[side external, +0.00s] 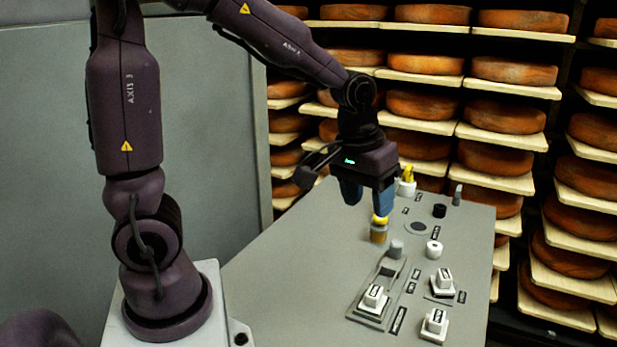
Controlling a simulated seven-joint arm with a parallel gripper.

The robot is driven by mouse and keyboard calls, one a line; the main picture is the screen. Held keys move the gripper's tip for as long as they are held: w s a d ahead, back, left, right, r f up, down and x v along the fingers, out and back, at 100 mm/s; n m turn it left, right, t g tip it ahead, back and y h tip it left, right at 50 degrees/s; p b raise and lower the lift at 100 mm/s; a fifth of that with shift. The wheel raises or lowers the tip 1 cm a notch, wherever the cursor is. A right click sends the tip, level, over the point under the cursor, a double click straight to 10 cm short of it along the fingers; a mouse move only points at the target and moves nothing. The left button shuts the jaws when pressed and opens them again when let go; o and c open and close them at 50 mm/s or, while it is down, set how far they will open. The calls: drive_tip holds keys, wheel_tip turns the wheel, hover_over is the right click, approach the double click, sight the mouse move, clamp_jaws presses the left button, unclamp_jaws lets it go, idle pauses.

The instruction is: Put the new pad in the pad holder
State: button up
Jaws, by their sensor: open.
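Nothing shows held between the fingers. I cannot tell for certain which piece is the new pad or the pad holder. A white cup with a yellow piece (407,182) stands behind the gripper. A black short cylinder (439,210), a white ring (434,248) and a flat dark disc (418,227) are to the right.
A grey cylinder (396,249) stands behind a grey tray (360,313) holding a white labelled block (374,299). Two more white blocks (442,282) (435,325) are at right. Cheese shelves (500,135) rise behind the table (290,270), whose left side is clear.

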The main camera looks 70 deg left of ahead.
drive_tip(key=s+d+r+m+t, duration=0.1)
drive_tip(key=s+r+m, duration=0.1)
drive_tip(key=s, duration=0.4)
drive_tip(key=s+d+r+m+t, duration=0.1)
drive_tip(key=s+r+m+t, duration=0.1)
drive_tip(key=s+r, duration=0.3)
drive_tip(key=shift+s+d+r+m, duration=0.3)
drive_tip(key=shift+s+m, duration=0.2)
drive_tip(key=shift+m, duration=0.2)
